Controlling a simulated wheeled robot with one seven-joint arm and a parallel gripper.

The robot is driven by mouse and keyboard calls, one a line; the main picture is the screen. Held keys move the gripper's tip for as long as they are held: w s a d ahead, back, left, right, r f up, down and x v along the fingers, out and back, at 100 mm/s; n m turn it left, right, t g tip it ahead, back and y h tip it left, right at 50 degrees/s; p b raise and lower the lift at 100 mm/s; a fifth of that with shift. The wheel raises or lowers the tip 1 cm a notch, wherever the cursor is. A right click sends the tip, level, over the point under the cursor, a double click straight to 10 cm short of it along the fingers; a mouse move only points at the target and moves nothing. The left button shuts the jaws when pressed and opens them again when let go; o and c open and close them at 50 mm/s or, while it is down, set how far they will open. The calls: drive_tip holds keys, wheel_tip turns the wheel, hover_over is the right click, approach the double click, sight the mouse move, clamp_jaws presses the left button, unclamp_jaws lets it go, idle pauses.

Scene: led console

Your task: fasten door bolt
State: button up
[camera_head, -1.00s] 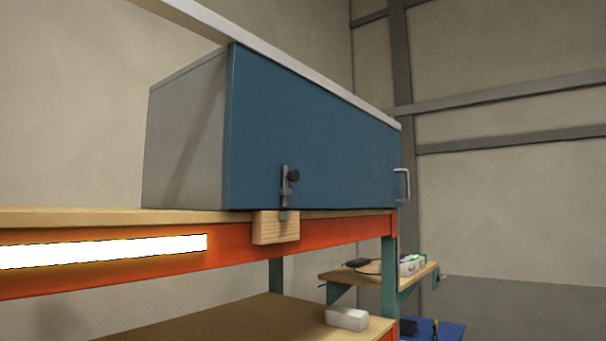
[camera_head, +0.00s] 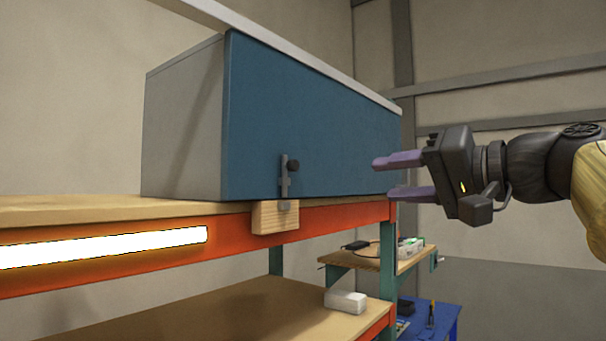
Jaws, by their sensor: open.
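A grey metal door bolt (camera_head: 284,183) with a dark round knob (camera_head: 293,165) is mounted upright near the lower edge of the blue door (camera_head: 310,130). Its lower end reaches down to a light wooden block (camera_head: 274,217) on the front of the bench. I cannot tell whether the bolt's tip sits in the block. My gripper (camera_head: 385,177) comes in from the right with its two purple fingers pointing left. It is open and empty, apart from the bolt and to its right.
The grey cabinet (camera_head: 182,125) stands on a wooden bench top (camera_head: 90,208) with an orange front beam (camera_head: 340,218) and a glowing light strip (camera_head: 100,248). A pale box (camera_head: 345,301) lies on the lower shelf. A small side shelf (camera_head: 375,262) holds several items.

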sight(296, 165)
drive_tip(key=r, duration=0.1)
drive_tip(key=s+r, duration=0.1)
drive_tip(key=s+n+y, duration=0.1)
drive_tip(key=shift+a+r, duration=0.3)
drive_tip(key=shift+r, duration=0.1)
drive_tip(key=p+x, duration=0.6)
drive_tip(key=x, duration=1)
drive_tip(key=shift+w+a+f, duration=0.1)
drive_tip(key=shift+w+a, duration=0.05)
drive_tip(key=shift+a, duration=0.2)
drive_tip(key=shift+w+a+f+p, duration=0.1)
drive_tip(key=shift+w+a+p, duration=0.15)
drive_tip(key=shift+a+p, duration=0.05)
clamp_jaws()
